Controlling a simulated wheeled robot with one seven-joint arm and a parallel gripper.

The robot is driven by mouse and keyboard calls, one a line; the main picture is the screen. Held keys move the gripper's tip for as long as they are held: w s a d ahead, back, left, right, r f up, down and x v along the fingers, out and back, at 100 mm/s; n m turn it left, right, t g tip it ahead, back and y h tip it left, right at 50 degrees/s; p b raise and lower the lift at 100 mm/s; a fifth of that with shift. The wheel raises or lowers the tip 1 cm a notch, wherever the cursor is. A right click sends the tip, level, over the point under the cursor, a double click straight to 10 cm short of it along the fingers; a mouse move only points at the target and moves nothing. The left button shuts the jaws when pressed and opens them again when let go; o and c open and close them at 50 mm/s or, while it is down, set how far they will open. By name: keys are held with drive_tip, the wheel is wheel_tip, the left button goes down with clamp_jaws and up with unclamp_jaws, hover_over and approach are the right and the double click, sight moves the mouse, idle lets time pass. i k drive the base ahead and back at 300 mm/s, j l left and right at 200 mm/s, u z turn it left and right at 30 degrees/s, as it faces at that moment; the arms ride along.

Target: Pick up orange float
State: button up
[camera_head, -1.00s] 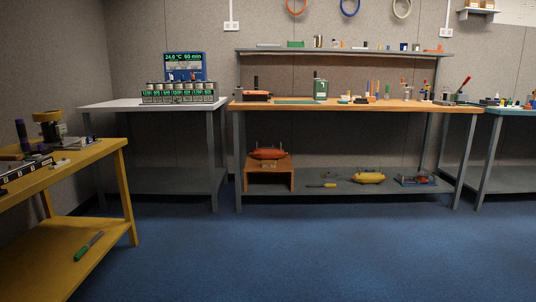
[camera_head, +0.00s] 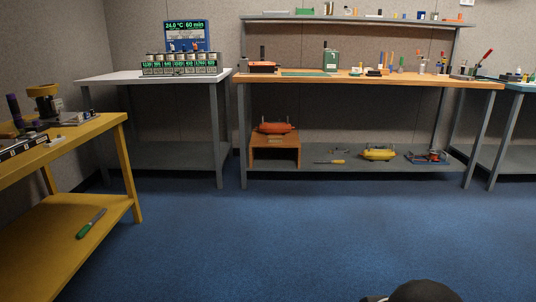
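The orange float (camera_head: 275,128) is a rounded, elongated orange body. It lies on a small brown wooden stand (camera_head: 275,160) on the lower shelf of the long workbench, left of the shelf's middle. A similar yellow float (camera_head: 378,154) lies to its right on the same grey shelf. A dark rounded part, likely of my own arm, shows at the bottom edge right of centre. My gripper's fingers are not in view.
The long bench has a wooden top (camera_head: 370,77) crowded with tools above the lower shelf (camera_head: 350,174). A yellow table (camera_head: 128,170) stands at the left, a white-topped table (camera_head: 160,78) behind it. Blue floor (camera_head: 280,230) in front is clear.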

sight(268, 127)
drive_tip(key=i, duration=2.2)
drive_tip(key=i+j, duration=0.15)
drive_tip(key=i, duration=2.05)
drive_tip(key=i+j, duration=0.15)
drive_tip(key=i, duration=0.2)
drive_tip(key=i+j, duration=0.1)
drive_tip(key=i, duration=0.25)
drive_tip(key=z, duration=0.05)
